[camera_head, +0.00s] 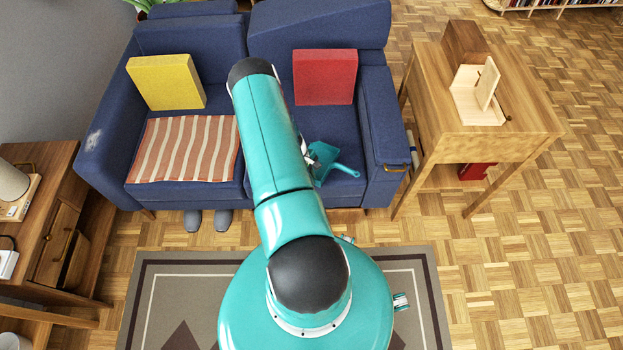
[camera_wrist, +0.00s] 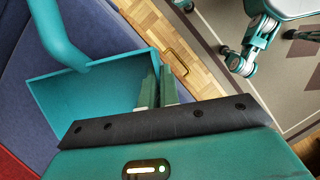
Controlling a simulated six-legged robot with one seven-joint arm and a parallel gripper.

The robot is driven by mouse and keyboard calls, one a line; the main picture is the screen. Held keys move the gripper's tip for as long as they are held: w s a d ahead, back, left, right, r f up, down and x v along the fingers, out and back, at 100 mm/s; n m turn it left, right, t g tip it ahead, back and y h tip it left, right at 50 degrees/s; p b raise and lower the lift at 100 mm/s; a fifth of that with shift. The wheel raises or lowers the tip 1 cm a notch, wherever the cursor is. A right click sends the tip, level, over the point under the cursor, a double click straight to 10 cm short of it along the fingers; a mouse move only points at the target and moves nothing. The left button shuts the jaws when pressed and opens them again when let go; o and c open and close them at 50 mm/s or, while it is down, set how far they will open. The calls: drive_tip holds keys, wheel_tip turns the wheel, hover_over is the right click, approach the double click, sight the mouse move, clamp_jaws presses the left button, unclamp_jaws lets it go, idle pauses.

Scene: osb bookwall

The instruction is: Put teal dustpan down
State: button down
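The teal dustpan (camera_head: 325,156) shows at the right seat cushion of the blue sofa, partly behind my arm. Its handle points right in the head view. In the wrist view, the dustpan's tray (camera_wrist: 85,105) fills the left side, and its handle (camera_wrist: 58,35) curves up to the top left. My gripper (camera_wrist: 160,82) has its two fingers close together at the tray's right side wall, with the wall between them. In the head view, my gripper is mostly hidden by my arm. I cannot tell whether the dustpan touches the cushion.
The blue sofa (camera_head: 378,125) holds a yellow cushion (camera_head: 166,82), a red cushion (camera_head: 325,77) and a striped blanket (camera_head: 185,149). A wooden side table (camera_head: 530,115) with wooden items stands right of it. A wooden cabinet (camera_head: 60,215) stands at left. Grey slippers (camera_head: 208,220) lie before the sofa.

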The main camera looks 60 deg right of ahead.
drive_tip(key=shift+f, duration=0.35)
drive_tip(key=c, duration=1.6)
unclamp_jaws()
drive_tip(key=shift+f, duration=0.1)
drive_tip(key=shift+c, duration=0.2)
drive_tip(key=v, duration=1.2)
